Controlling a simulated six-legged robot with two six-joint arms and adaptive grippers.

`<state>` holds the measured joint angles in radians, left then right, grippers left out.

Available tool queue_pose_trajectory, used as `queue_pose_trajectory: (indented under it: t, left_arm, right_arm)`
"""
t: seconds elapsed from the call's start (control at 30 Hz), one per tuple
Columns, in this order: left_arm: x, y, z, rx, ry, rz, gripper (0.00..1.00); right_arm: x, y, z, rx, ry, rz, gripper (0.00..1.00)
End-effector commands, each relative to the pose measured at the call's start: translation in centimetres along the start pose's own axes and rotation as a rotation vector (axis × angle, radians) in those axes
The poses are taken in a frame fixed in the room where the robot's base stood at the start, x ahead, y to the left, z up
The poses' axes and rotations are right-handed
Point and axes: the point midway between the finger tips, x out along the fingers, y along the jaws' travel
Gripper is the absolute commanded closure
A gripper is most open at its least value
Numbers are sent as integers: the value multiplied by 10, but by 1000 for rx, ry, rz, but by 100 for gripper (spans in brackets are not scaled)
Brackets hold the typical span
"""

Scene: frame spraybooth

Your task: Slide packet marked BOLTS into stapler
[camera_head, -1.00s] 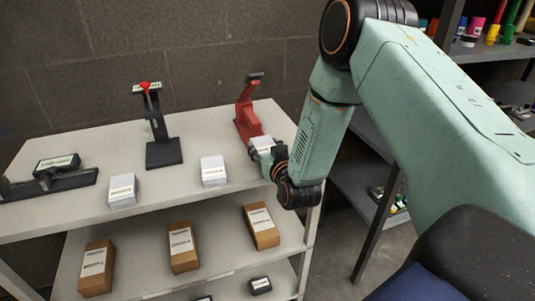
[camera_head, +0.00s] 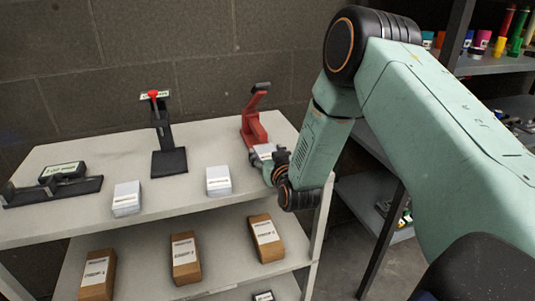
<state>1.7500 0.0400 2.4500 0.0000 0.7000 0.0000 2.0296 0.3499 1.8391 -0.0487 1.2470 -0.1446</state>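A red stapler (camera_head: 252,128) with a raised arm stands at the back right of the top shelf. My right gripper (camera_head: 268,160) is just in front of it, small and partly hidden by its own wrist. It appears shut on a white packet (camera_head: 264,150), whose front end is at the stapler's base. I cannot tell how far the packet is inside the jaw. Its label is too small to read. Two other white packets lie on the top shelf, one in the middle (camera_head: 218,181) and one further left (camera_head: 127,198). My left gripper is not in view.
A black upright device (camera_head: 168,160) with a red knob stands at the middle back. A black device with a scale (camera_head: 62,172) sits at the left. Brown boxes (camera_head: 185,257) lie on the lower shelf. A dark rack (camera_head: 490,66) with colourful items stands at the right.

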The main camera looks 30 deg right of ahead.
Motion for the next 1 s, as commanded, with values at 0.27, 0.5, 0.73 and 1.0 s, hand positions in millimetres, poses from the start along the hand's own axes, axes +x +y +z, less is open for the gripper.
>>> queue_pose_trajectory:
  t: [0.27, 0.5, 0.73, 1.0]
  left_arm:
    - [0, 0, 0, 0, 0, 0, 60]
    - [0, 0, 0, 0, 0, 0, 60]
    - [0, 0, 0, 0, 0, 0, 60]
    - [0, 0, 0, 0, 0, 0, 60]
  right_arm:
    - [0, 0, 0, 0, 0, 0, 18]
    - [-2, 0, 1, 0, -2, 0, 18]
    - [-29, 0, 1, 1, -4, 0, 18]
    - [-78, 1, 1, 3, -3, 1, 18]
